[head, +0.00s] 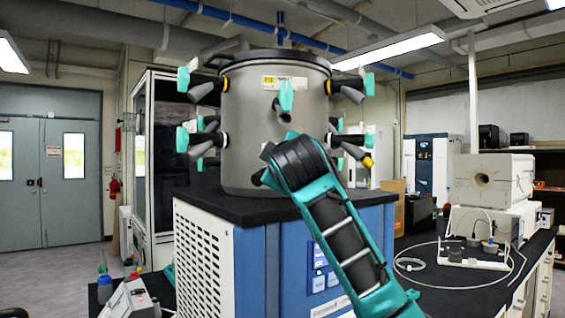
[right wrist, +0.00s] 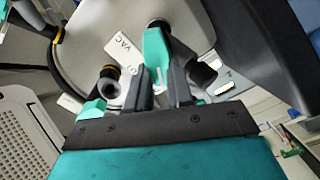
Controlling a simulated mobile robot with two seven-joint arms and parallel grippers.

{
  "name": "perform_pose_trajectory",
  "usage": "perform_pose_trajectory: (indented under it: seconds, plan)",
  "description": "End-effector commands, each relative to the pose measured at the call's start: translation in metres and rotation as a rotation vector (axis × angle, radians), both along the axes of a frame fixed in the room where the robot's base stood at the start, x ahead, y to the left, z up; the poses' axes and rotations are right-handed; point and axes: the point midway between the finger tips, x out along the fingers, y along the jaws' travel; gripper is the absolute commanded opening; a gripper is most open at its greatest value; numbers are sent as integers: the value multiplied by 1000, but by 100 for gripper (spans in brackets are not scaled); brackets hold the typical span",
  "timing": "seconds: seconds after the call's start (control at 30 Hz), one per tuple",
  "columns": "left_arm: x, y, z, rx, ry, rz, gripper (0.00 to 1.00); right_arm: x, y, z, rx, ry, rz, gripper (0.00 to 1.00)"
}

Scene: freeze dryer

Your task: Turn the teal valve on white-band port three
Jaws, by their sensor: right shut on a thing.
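A grey steel drum (head: 268,112) carries ports with teal valves around its side, on a blue and white freeze dryer (head: 257,245). A front teal valve (head: 286,96) hangs upright on the upper row. My right arm reaches up to the drum's lower front; its fingers are hidden in the head view. In the right wrist view, my right gripper (right wrist: 162,85) is shut on a teal valve (right wrist: 155,48) at a dark port. Beside it is a grey port (right wrist: 107,80) with a yellow band. I cannot make out a white band on the held port. My left gripper is not in view.
More ports with teal valves (head: 184,138) stick out at the drum's left and right. A tag marked VAC (right wrist: 122,47) lies close to the fingers. A bench (head: 500,270) with a white furnace (head: 490,180) stands right. Open floor lies left.

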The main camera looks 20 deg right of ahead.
Motion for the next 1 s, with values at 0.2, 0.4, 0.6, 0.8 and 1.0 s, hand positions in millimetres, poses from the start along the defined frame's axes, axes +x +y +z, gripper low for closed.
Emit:
perform_pose_trajectory:
  seconds: [0.2,0.4,0.6,0.8,1.0]
  plan:
    - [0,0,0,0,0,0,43,0,0,0,-8,1,0,0]
    - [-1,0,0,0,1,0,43,0,0,0,-8,1,0,26]
    - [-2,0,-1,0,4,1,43,0,0,0,-6,1,0,45]
    - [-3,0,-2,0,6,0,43,0,0,0,-5,1,0,47]
    - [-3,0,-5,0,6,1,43,-9,2,-1,-4,-1,1,47]
